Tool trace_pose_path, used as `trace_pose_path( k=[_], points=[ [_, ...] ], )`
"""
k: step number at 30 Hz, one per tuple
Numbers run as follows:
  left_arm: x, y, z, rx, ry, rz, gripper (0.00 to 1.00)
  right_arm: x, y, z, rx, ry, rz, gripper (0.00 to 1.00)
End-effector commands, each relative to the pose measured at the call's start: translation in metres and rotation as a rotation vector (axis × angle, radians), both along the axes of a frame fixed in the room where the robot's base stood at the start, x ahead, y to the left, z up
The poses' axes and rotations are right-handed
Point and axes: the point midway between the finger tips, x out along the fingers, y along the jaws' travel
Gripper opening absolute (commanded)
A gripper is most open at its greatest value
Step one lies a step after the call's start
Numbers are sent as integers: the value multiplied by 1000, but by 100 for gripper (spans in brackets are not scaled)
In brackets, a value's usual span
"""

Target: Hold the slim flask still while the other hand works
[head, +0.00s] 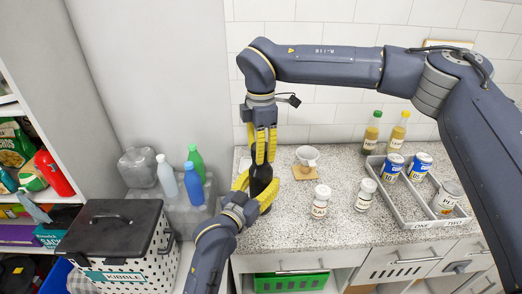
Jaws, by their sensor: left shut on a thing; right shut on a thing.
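The slim flask (261,172) is a dark, narrow bottle standing upright near the left end of the speckled counter in the head view. My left gripper (263,192), with yellow fingers, is shut around its lower body from the front. My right gripper (261,157) points down from above and is shut on the top of the flask. The fingers hide the flask's top and part of its body, so I cannot tell whether a separate cap is there.
Just right are a white mortar (307,155) and a salt jar (321,201). Another jar (366,194) stands near a grey divided tray (420,212) with several cans. Two oil bottles (396,131) stand behind. The front counter (290,240) is clear. A lidded bin (110,230) stands left.

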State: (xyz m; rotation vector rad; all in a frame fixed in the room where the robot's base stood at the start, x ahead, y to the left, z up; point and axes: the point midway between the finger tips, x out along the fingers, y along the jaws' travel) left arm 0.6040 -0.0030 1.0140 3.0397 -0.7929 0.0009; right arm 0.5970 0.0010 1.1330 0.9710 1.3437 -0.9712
Motion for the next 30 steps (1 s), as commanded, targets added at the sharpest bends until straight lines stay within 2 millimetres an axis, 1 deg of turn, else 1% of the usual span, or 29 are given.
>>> trace_pose_path(
  k=[3,30],
  points=[
    [0,0,-1,1,0,0,0,1,0,1,-1,-4,190,2],
    [-1,-1,-1,2,1,-2,0,0,2,2,-1,-2,1639,1]
  ],
)
